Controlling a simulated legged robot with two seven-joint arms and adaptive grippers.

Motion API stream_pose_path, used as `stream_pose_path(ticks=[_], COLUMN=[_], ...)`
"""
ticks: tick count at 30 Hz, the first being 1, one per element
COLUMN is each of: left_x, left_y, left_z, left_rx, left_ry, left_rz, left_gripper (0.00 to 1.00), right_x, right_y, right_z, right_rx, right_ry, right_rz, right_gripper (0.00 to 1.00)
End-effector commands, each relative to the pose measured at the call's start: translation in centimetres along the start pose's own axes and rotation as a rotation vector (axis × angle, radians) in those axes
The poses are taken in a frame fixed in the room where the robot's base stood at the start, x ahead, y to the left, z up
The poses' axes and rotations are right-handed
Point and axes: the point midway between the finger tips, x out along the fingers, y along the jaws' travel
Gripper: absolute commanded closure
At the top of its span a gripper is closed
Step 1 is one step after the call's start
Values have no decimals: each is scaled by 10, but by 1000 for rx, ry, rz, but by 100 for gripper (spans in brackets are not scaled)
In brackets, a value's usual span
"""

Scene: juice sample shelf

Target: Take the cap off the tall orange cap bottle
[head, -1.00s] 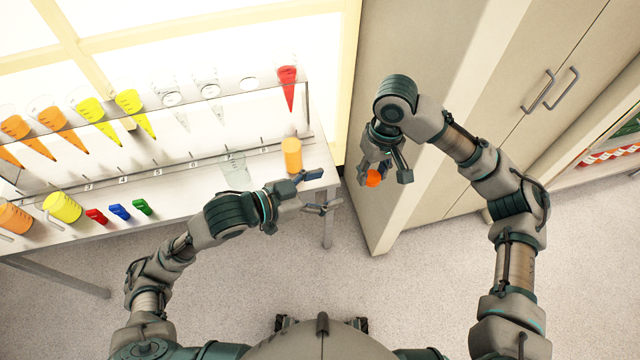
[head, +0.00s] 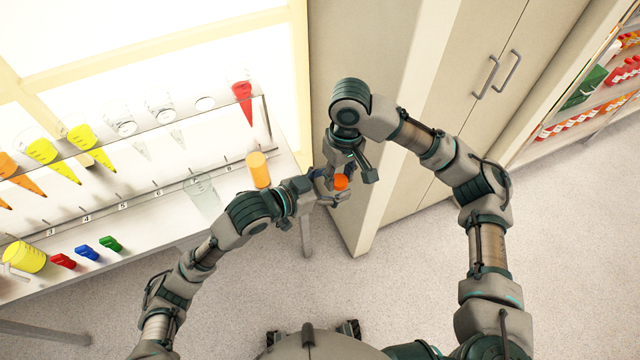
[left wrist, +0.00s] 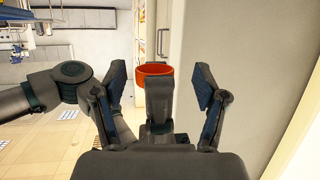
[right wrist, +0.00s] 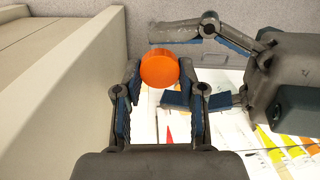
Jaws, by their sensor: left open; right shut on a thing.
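An orange cylinder (head: 258,170) stands at the table's right end, close to my left wrist. The table (head: 160,222) also holds a clear beaker (head: 201,195) and small coloured pieces. A tall beige cabinet (head: 400,60) stands close behind my right gripper.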

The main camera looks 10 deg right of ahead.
Motion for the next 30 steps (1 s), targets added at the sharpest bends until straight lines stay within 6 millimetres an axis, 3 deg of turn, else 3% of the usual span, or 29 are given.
stream_pose_path(ticks=[9, 16, 20, 21, 23, 24, 30], left_x=[2, 2, 2, 2, 2, 2, 2], left_y=[0, -1, -2, -2, -2, -2, -1], left_z=[0, 0, 0, 0, 0, 0, 0], left_rx=[0, 0, -1, -1, -1, -1, -1], left_ry=[0, 0, -1, -1, -2, -1, 0], left_rz=[0, -2, -5, -6, -6, -5, -2], left_gripper=[30, 88, 89, 89, 89, 90, 90], right_x=[0, 0, 0, 0, 0, 0, 0], right_y=[0, 0, -1, -1, -1, -1, 0], right_z=[0, 0, 1, 1, 1, 1, 0], right_rx=[0, -1, -3, -3, -3, -3, -1], right_ry=[0, -1, -3, -3, -3, -2, -1], right_rz=[0, -1, -1, -1, -1, -1, 0], right_gripper=[100, 100, 100, 53, 38, 31, 31])
